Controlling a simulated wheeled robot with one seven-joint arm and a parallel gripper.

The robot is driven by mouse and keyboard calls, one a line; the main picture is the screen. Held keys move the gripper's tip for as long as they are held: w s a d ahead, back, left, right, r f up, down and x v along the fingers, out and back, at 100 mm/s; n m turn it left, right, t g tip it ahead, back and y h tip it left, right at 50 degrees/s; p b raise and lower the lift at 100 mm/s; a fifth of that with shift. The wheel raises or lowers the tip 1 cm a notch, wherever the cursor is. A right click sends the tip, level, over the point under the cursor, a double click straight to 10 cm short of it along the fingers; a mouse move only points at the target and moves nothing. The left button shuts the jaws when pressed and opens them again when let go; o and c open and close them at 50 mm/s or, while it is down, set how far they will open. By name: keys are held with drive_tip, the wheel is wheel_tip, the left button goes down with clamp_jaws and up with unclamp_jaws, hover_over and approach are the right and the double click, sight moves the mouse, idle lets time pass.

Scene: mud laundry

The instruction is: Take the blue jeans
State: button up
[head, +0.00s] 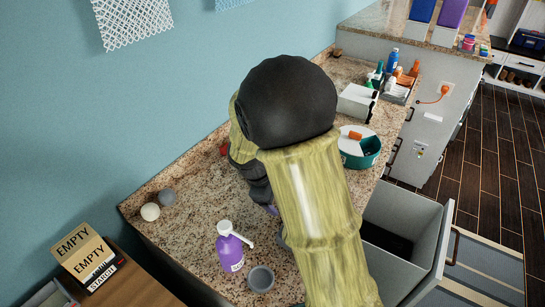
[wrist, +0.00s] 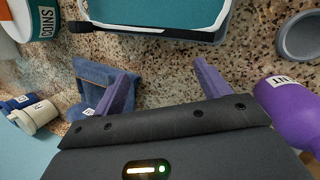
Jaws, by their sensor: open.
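The blue jeans (wrist: 92,72) show in the wrist view as a small folded denim bundle on the speckled counter, left of centre. My gripper (wrist: 167,83) is open, with its two purple fingers apart and bare counter between them. The left finger overlaps the right side of the jeans in the picture; I cannot tell whether it touches them. The right finger is clear of the jeans. In the head view my arm covers most of the gripper, and I cannot make out the jeans there.
A purple pump bottle (head: 230,250) and a grey cup (head: 261,279) stand near the counter's front; the bottle (wrist: 292,108) is close to my right finger. A teal-and-white container (wrist: 165,18) lies beyond the fingers. An open drawer (head: 400,225) juts out at right.

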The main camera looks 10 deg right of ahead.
drive_tip(key=w+a+r+n+t+h+p, duration=0.1)
drive_tip(key=w+a+n+t+h, duration=0.4)
drive_tip(key=w+a+n, duration=0.9)
drive_tip(key=w+r+t, duration=0.1)
drive_tip(key=t, duration=0.1)
drive_tip(key=shift+w+a+t+h+p, duration=0.2)
drive_tip(key=shift+t+h+p, duration=0.1)
drive_tip(key=shift+h+p, duration=0.1)
drive_tip(key=p+x, duration=0.3)
drive_tip(key=x, duration=0.9)
drive_tip(key=shift+d+p, duration=0.2)
drive_tip(key=shift+p, duration=0.15)
